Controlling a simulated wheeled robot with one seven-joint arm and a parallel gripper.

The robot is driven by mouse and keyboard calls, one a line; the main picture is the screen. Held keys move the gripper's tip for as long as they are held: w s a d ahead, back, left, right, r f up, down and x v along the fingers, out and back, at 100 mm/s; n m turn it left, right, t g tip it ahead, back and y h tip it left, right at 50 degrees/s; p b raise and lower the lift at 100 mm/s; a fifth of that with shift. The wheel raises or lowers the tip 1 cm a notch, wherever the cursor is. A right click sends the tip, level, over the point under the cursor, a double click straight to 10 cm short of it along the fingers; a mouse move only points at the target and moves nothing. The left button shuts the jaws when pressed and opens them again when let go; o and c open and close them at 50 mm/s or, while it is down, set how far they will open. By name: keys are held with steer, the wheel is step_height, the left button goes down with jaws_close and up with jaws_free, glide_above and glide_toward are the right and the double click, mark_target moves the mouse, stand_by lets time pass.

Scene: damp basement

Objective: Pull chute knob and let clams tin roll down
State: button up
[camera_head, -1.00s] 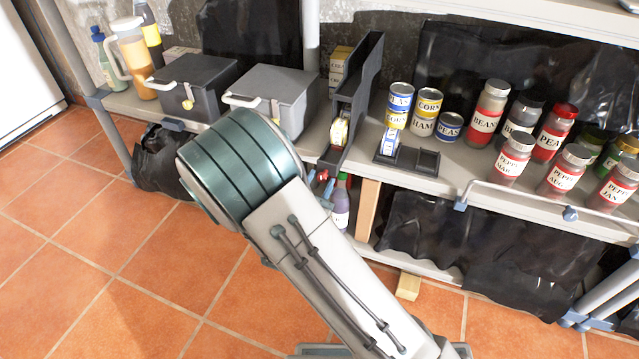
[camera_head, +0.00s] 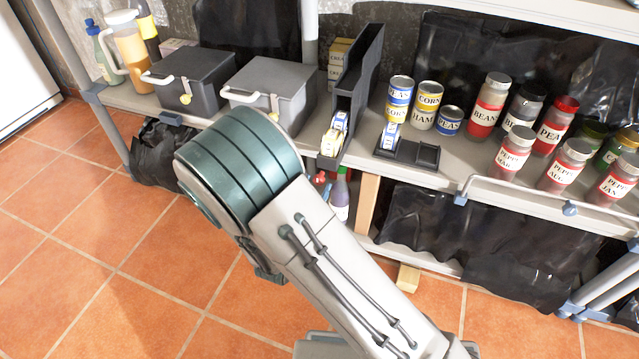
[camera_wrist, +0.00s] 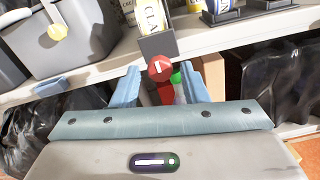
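The dark grey sloped chute (camera_head: 362,80) stands on the shelf. Two white, blue and yellow tins show at its lower end, one behind the other: the front tin (camera_head: 331,143) and the rear tin (camera_head: 340,121). In the wrist view a tin with a label starting "CLA" (camera_wrist: 152,16) stands behind the chute's grey front plate (camera_wrist: 157,45). The round red knob (camera_wrist: 160,68) is below that plate. My gripper (camera_wrist: 170,80) is open, with a blue finger on each side of the knob and gaps between. In the head view my arm hides the gripper.
A dark two-slot holder (camera_head: 425,153) with a small tin (camera_head: 390,135) in its left slot is right of the chute. Cans and jars (camera_head: 489,105) stand further right. A lidded grey box (camera_head: 270,85) is left. A green-capped bottle (camera_wrist: 177,85) is below the shelf.

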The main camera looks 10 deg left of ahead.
steer(key=shift+r, duration=0.1)
steer(key=shift+s+a, duration=0.1)
steer(key=shift+s, duration=0.25)
steer(key=p+v, duration=0.4)
steer(key=v, duration=0.9)
steer(key=shift+a, duration=0.1)
